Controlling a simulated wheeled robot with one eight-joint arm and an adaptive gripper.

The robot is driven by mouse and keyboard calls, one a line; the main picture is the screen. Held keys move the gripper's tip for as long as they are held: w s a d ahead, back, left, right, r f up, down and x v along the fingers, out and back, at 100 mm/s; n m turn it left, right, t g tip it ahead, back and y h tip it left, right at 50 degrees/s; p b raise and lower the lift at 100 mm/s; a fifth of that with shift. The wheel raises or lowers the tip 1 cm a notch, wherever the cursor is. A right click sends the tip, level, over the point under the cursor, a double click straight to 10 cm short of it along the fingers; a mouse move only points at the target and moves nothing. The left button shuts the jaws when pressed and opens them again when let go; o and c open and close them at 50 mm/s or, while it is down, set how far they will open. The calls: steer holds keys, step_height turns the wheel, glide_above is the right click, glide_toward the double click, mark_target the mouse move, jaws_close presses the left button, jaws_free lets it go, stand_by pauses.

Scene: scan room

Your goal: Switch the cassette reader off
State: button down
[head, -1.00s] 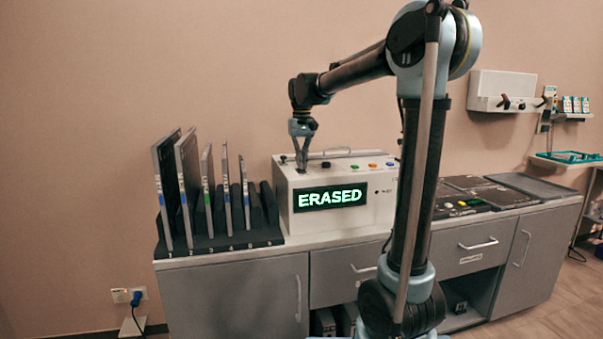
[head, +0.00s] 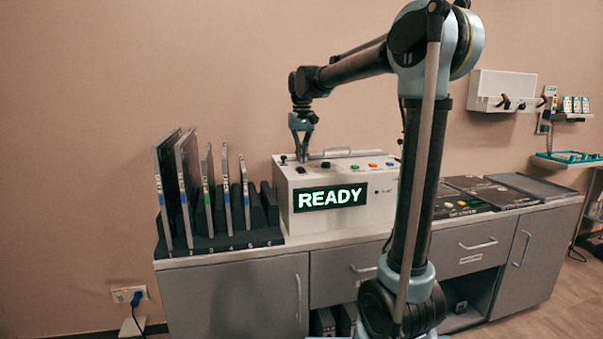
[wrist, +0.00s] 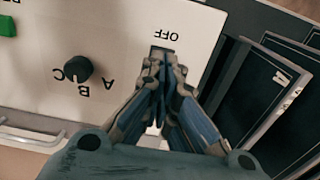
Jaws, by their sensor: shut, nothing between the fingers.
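The cassette reader (head: 377,211) is a pale box on the counter, and its lit green display (head: 332,196) reads READY. My gripper (head: 302,160) is shut and empty, pointing down just above the left part of the reader's top. In the wrist view my shut fingertips (wrist: 163,66) are right beside or over a small dark switch (wrist: 160,50), which they partly hide. The OFF label (wrist: 168,34) shows upside down beside it. The switch's position cannot be read. A black knob (wrist: 77,68) marked A, B, C sits left of the fingers.
A black rack (head: 235,239) with several upright cassettes stands left of the reader. A metal handle (head: 337,150) and coloured buttons (head: 373,166) are on the reader's top. Flat dark panels (head: 480,190) lie on the counter (head: 330,239) to the right.

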mark_target(302, 169)
steer(key=shift+r, duration=2.25)
steer(key=shift+s+d, duration=0.1)
steer(key=s+d+f+m+t, duration=0.1)
steer(key=s+d+f, duration=0.5)
steer(key=s+d, duration=0.15)
steer(key=s+d+f+m, duration=0.1)
steer(key=s+d+f, duration=0.4)
steer(key=s+d, duration=0.3)
steer(key=s+d+f, duration=0.3)
steer(key=s+f, duration=0.5)
steer(key=f, duration=0.1)
steer(key=s+d+f+m+t, duration=0.1)
steer(key=s+d+f, duration=0.2)
steer(key=s+f, duration=0.5)
steer(key=shift+f, duration=0.85)
steer(key=shift+s, duration=0.1)
